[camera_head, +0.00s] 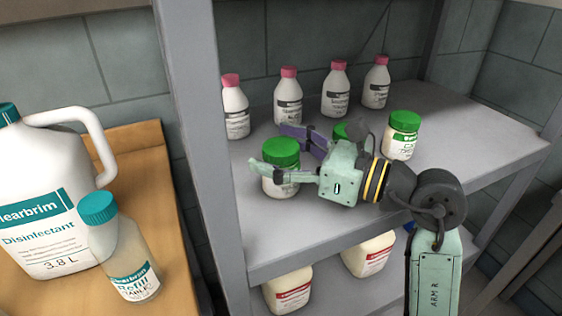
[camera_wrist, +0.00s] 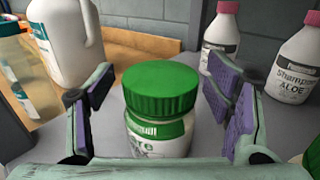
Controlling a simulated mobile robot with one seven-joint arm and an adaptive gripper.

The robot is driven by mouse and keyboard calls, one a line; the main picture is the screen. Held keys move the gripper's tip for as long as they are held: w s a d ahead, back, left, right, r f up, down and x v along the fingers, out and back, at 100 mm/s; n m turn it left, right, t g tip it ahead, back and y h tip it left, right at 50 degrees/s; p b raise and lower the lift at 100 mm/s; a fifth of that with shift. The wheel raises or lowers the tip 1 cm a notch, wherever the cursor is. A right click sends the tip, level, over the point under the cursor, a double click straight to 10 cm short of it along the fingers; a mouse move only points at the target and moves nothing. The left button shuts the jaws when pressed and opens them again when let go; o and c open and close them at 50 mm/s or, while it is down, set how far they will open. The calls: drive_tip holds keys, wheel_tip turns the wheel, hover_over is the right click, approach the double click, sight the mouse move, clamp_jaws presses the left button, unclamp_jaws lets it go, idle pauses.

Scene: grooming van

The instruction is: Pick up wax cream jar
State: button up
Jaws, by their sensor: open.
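A white jar with a green screw lid (camera_head: 281,153) stands upright on the upper shelf, at the left front. It is the likely wax cream jar, but its label is only partly readable. In the wrist view this jar (camera_wrist: 160,92) stands between the purple-padded fingers, with a visible gap on each side. My gripper (camera_head: 285,150) is open around the jar, one finger in front and one behind. A similar green-lidded jar (camera_head: 402,137) stands to the right. Another green lid (camera_head: 341,132) is mostly hidden behind my gripper.
Several pink-capped shampoo bottles (camera_head: 335,90) line the back of the shelf (camera_head: 245,225). A grey post (camera_head: 203,130) rises left of the jar. A Disinfectant jug (camera_head: 45,195) and refill bottle (camera_head: 125,250) stand on a wooden surface (camera_head: 185,290). White containers (camera_head: 290,291) sit below.

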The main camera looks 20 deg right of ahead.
drive_tip(key=shift+c, duration=0.6)
drive_tip(key=c, duration=1.4)
